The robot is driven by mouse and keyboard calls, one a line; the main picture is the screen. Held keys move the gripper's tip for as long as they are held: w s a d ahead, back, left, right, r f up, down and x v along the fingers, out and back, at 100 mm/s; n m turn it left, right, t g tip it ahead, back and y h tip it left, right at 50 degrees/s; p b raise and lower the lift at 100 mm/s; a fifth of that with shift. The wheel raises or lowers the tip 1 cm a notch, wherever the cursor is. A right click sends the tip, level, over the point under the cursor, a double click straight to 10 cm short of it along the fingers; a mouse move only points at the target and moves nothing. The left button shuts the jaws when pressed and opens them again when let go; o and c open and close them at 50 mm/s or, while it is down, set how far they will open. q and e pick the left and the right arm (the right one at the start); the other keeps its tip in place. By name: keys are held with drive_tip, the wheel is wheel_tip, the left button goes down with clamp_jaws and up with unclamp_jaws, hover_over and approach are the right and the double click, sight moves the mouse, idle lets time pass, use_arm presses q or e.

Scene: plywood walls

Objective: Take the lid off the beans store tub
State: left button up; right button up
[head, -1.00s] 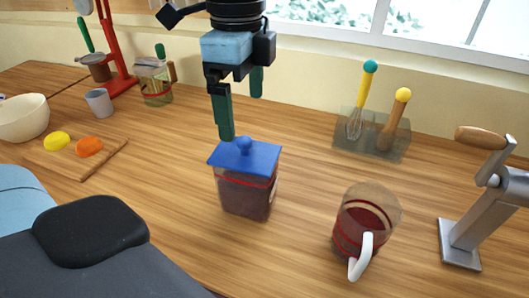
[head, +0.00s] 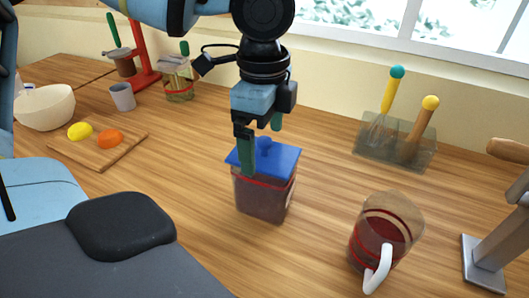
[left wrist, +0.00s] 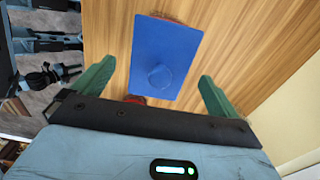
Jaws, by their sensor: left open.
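The beans store tub (head: 262,199) stands upright on the wooden counter, a clear box with dark red contents and a red band. Its blue lid (head: 284,160) with a round knob (head: 264,144) sits on top. My left gripper (head: 261,148) points down over the lid, its green fingers apart and one in front of the lid's left part. In the left wrist view the lid (left wrist: 165,45) and its knob (left wrist: 160,77) lie ahead of and between the open fingers (left wrist: 153,92), with nothing held. My right gripper does not show.
A glass jug (head: 386,232) with a white handle stands right of the tub. A utensil holder (head: 395,146) is behind it, and a grey metal stand (head: 490,250) at far right. A cutting board (head: 100,155) with lemon and orange lies left. The counter between is clear.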

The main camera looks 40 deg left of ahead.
sight(264, 139)
use_arm(q)
drive_tip(key=shift+f, duration=0.65)
drive_tip(key=shift+c, duration=0.5)
drive_tip(key=c, duration=1)
drive_tip(key=shift+o, duration=0.2)
drive_tip(key=shift+r, duration=0.15)
wheel_tip(264, 139, up, 10)
drive_tip(key=shift+f+p, duration=0.1)
drive_tip(key=shift+p, duration=0.4)
